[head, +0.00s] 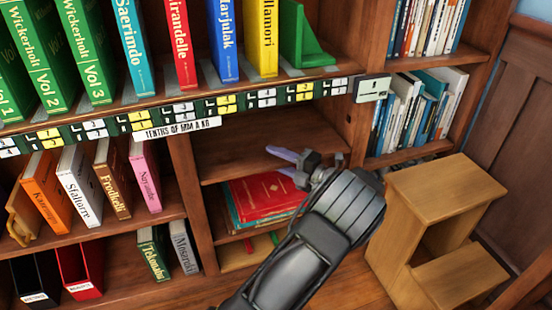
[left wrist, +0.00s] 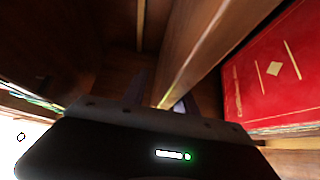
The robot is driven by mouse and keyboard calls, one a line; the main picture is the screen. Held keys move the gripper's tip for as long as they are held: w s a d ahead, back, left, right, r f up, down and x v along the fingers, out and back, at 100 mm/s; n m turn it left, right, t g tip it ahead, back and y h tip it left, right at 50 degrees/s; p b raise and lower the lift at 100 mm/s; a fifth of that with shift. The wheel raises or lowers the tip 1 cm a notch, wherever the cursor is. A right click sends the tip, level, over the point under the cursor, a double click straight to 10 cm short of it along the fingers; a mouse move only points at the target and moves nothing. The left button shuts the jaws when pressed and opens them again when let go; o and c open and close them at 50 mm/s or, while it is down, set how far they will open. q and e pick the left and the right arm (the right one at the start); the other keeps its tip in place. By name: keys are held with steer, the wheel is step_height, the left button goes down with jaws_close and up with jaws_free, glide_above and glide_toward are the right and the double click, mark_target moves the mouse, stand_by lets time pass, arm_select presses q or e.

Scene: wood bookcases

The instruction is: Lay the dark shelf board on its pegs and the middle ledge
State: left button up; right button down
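The dark shelf board (head: 245,149) lies across the lower middle compartment, above a red book, and looks roughly level. Its front edge runs diagonally in the left wrist view (left wrist: 205,55). My left gripper (head: 288,163) is at the board's front edge. One finger shows above the board and the other below its edge, so the fingers straddle it. Both fingers also show in the left wrist view (left wrist: 160,97); whether they press on the board is not clear. The pegs and the middle ledge are hidden or too small to make out. My right gripper is not in view.
The red book (head: 265,195) lies on other books under the board; it is close to the gripper in the left wrist view (left wrist: 275,75). A wooden step stool (head: 445,188) stands at right. An upright divider (head: 190,190) bounds the compartment at left, with books beyond.

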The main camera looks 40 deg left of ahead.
mark_target(288, 164)
arm_select(q)
steer(key=shift+o, duration=0.3)
steer(key=shift+f, duration=0.2)
steer(key=d+p, duration=0.1)
steer(key=d, duration=0.3)
steer(key=d+p, duration=0.1)
steer(key=d, duration=0.2)
steer(key=shift+w+d+r, duration=0.15)
steer(key=shift+d, duration=0.25)
stand_by(0.5)
